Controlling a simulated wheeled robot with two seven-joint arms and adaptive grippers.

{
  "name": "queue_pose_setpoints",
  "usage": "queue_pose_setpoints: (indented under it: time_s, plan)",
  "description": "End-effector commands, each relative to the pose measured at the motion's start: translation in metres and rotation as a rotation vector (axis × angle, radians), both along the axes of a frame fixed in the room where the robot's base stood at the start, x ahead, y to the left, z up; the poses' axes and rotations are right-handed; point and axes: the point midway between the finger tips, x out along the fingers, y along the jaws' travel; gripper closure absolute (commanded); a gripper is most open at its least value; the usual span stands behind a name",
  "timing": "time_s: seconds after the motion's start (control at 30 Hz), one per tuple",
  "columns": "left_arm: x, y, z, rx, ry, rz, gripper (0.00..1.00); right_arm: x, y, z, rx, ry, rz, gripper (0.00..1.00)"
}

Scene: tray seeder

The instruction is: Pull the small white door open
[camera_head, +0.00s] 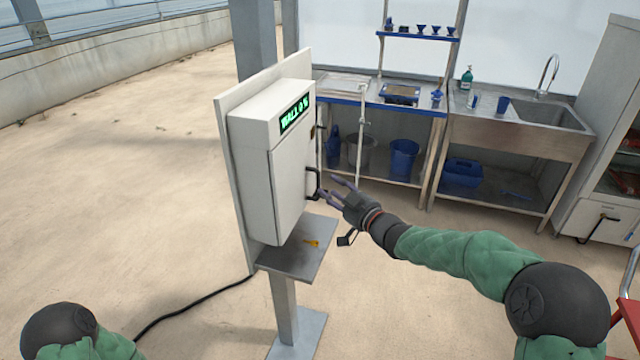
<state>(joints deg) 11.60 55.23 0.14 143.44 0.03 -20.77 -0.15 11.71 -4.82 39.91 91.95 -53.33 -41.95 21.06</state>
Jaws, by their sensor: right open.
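The small white door (291,185) is the front of a white box on a stand, and it looks closed. A green display (295,113) sits above it. A black handle (313,183) stands out at the door's right side. My right gripper (336,187) is open, its fingers pointing left at the handle. The fingertips are close beside the handle; I cannot tell if they touch it. My left arm shows only in part at the bottom left, and its gripper is out of view.
A grey shelf (290,262) below the box carries a small yellow key-like item (311,242). A black cable (190,305) runs over the floor. A workbench (345,92) and a sink unit (520,127) stand behind. The floor at left is clear.

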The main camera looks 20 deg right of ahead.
Motion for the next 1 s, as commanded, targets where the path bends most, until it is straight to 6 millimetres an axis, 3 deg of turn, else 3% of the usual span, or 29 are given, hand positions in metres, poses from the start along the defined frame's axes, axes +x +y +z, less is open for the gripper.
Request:
queue_pose_setpoints:
  time_s: [0.3,0.73,0.9,1.0]
  plan:
    - [0.0,0.0,-0.01,0.0,0.0,0.0,0.6,0.042,0.017,-0.001,0.0,-0.001,0.001,0.57]
    - [0.0,0.0,-0.011,0.0,0.0,0.0,0.6,0.05,0.02,0.0,0.001,0.0,-0.001,0.57]
    - [0.0,0.0,-0.011,0.0,-0.001,0.0,0.6,0.05,0.02,0.0,0.001,0.0,-0.001,1.0]
    - [0.0,0.0,-0.011,0.0,-0.001,0.0,0.6,0.05,0.02,0.0,0.001,0.0,-0.001,1.0]
